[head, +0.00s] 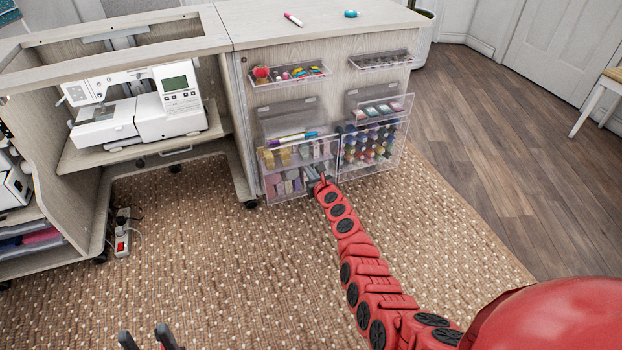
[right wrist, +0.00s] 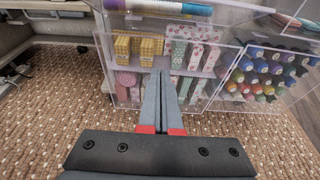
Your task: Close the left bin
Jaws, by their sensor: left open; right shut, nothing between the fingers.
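The left bin (head: 268,186) is a clear box on the cabinet front, holding yellow, pink and patterned packets. It juts out from the cabinet, with a grey panel visible behind its top. It also shows in the right wrist view (right wrist: 226,72). My right gripper (head: 319,183) is at the lower right part of this bin. Its grey fingers (right wrist: 161,73) are together and empty, pointing at the bin's front; I cannot tell whether they touch it. My left gripper (head: 147,336) is at the bottom edge of the head view, fingers apart and empty, far from the bin.
A second clear bin (head: 396,158) with several thread spools stands right beside the left one. Shallow clear trays (head: 310,80) are mounted above. A white sewing machine (head: 165,108) sits at left. A power strip (head: 122,240) lies on the carpet (head: 220,270), which is otherwise mostly clear.

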